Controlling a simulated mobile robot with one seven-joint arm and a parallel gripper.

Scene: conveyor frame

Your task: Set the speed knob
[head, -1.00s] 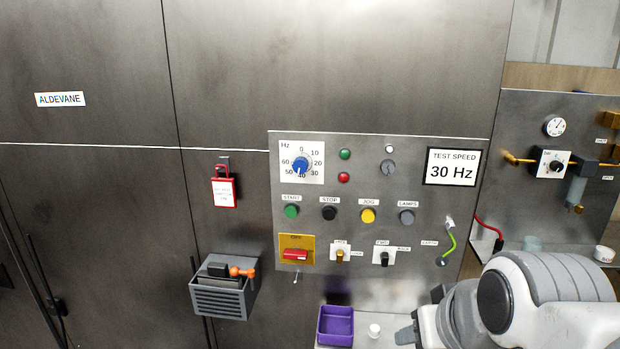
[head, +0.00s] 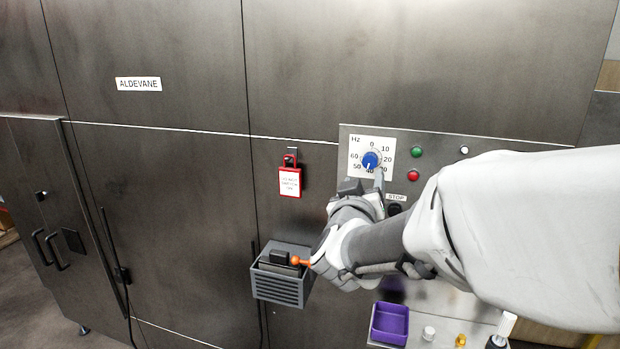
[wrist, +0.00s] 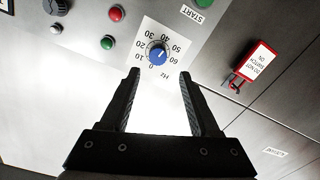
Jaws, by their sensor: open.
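The speed knob (head: 371,160) is a blue round knob on a white Hz dial plate (head: 356,142) marked in tens from 0 to 60. Its white mark seems to point between 40 and 50. The knob also shows in the wrist view (wrist: 157,54), upside down, beyond the fingertips. My gripper (head: 365,184) is just below the dial in the head view. In the wrist view its two black fingers (wrist: 161,76) are spread apart with nothing between them, and the knob lies ahead of the gap, apparently untouched. The TEST SPEED sign is not visible now.
Green (head: 418,152) and red (head: 413,175) lamps sit right of the dial. A red lockout tag (head: 290,181) hangs to the left. A grey bin (head: 281,287) with an orange-handled item juts out below. A purple tray (head: 390,323) stands lower right. My arm hides much of the panel.

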